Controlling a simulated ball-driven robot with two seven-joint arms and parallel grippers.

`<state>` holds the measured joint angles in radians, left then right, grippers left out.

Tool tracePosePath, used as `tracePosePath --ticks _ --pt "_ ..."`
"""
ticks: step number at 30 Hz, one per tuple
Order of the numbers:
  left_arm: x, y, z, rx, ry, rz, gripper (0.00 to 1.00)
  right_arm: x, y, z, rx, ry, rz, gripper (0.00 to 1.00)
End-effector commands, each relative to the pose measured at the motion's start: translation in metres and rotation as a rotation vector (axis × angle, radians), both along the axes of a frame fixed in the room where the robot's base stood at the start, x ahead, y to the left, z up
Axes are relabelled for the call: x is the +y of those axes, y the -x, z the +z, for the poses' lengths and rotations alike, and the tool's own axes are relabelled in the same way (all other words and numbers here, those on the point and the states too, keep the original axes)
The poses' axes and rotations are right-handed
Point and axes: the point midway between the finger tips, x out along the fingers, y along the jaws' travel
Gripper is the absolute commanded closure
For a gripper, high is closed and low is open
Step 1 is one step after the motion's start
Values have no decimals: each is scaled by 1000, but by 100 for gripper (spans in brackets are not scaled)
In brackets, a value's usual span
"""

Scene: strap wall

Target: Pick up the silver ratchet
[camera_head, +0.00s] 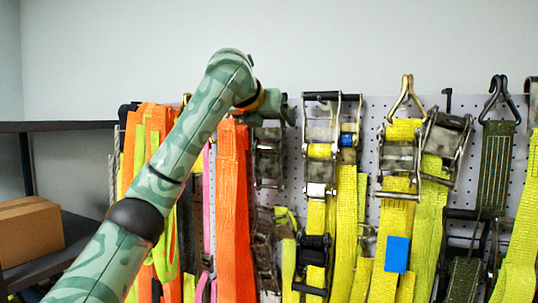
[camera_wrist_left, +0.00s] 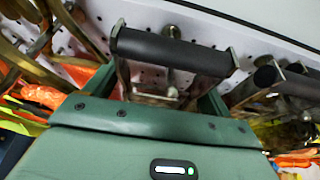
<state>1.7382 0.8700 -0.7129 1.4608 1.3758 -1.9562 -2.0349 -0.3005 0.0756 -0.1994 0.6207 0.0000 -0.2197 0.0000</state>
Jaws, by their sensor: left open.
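Several silver metal ratchets hang on the pegboard, and I cannot tell which one the task means. In the head view, one silver ratchet (camera_head: 320,145) with a black top bar hangs just right of my left gripper (camera_head: 284,108). Another grey ratchet (camera_head: 268,158) hangs just below the gripper. In the left wrist view, my left gripper (camera_wrist_left: 163,80) is open, and a metal ratchet with a black handle bar (camera_wrist_left: 175,52) shows ahead, between and beyond the fingers. I cannot tell whether they touch it. The arm hides part of the wall. My right gripper is not seen.
Orange straps (camera_head: 233,190) hang left of the ratchets, yellow straps (camera_head: 347,220) to the right. More ratchets (camera_head: 445,145) and a hook (camera_head: 407,97) crowd the right side. A dark shelf with a cardboard box (camera_head: 28,232) stands at left. The wall above the pegboard is bare.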

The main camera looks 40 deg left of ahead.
Motion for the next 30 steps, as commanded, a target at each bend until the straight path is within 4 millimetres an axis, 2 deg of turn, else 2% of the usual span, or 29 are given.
tracePosePath --ticks 4,5,13,23,30 --pt "0 0 -1 0 0 0 17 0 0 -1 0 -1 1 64" --pt "0 0 -1 0 0 0 23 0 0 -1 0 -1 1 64" --pt "0 0 0 -1 0 0 98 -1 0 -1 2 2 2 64" --pt "0 1 3 -4 1 0 99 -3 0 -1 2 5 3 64" --pt "-1 1 17 -5 1 -1 99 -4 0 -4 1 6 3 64"
